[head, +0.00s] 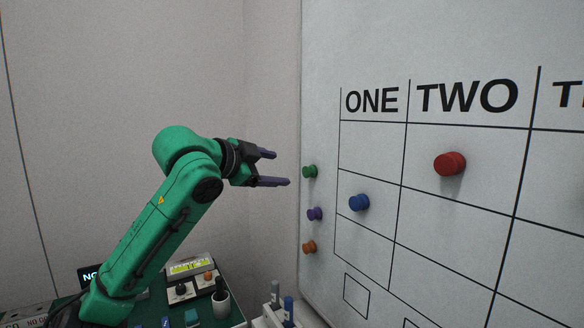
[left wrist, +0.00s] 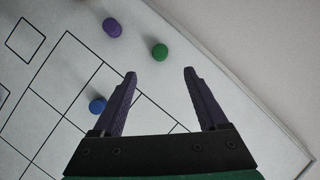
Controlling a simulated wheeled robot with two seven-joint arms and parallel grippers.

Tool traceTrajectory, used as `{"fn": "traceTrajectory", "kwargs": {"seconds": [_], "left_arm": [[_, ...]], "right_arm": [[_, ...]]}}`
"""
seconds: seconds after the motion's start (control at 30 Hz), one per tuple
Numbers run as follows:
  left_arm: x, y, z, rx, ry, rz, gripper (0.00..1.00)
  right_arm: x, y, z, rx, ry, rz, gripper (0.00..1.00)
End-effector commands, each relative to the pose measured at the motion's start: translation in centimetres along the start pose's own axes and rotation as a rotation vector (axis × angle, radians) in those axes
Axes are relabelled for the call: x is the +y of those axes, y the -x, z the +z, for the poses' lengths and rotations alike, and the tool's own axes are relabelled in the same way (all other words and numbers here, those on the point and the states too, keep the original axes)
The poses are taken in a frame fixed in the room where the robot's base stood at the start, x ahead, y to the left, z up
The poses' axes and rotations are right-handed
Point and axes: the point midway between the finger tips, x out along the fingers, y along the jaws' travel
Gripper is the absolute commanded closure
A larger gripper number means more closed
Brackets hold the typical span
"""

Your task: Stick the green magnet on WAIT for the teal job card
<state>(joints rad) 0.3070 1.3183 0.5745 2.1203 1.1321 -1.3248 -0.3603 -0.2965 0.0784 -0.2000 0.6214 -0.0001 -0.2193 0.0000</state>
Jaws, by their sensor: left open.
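The green magnet (head: 309,171) sticks on the left edge of the whiteboard (head: 385,245), outside the grid and at the top of a column of loose magnets. It also shows in the left wrist view (left wrist: 160,52), just beyond the fingertips. My left gripper (head: 281,168) is open and empty, its dark purple fingers pointing at the green magnet with a gap between. In the left wrist view its jaws (left wrist: 160,73) spread either side of the line to the magnet. No WAIT label is readable, and I cannot make out a teal job card. My right gripper is not in view.
A purple magnet (head: 314,214) and an orange magnet (head: 309,247) sit below the green one. A blue magnet (head: 359,203) is under ONE, a red magnet (head: 449,163) under TWO. A cluttered bench holds a cup (head: 221,303) and small items at lower left.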

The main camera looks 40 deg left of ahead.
Motion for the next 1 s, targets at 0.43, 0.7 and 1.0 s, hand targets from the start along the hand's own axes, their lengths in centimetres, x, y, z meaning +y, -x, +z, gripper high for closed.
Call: {"fn": "traceTrajectory", "kwargs": {"seconds": [0.43,0.7,1.0], "left_arm": [[-1.0,-10.0,-0.7,-0.007,0.004,-0.001,0.24],[-0.1,-11.8,0.0,-0.001,0.003,0.002,0.24],[0.0,-11.8,0.1,0.000,0.004,0.001,0.70]], "right_arm": [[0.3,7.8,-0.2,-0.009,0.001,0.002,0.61],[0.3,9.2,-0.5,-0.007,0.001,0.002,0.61],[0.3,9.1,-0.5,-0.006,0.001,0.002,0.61]]}}
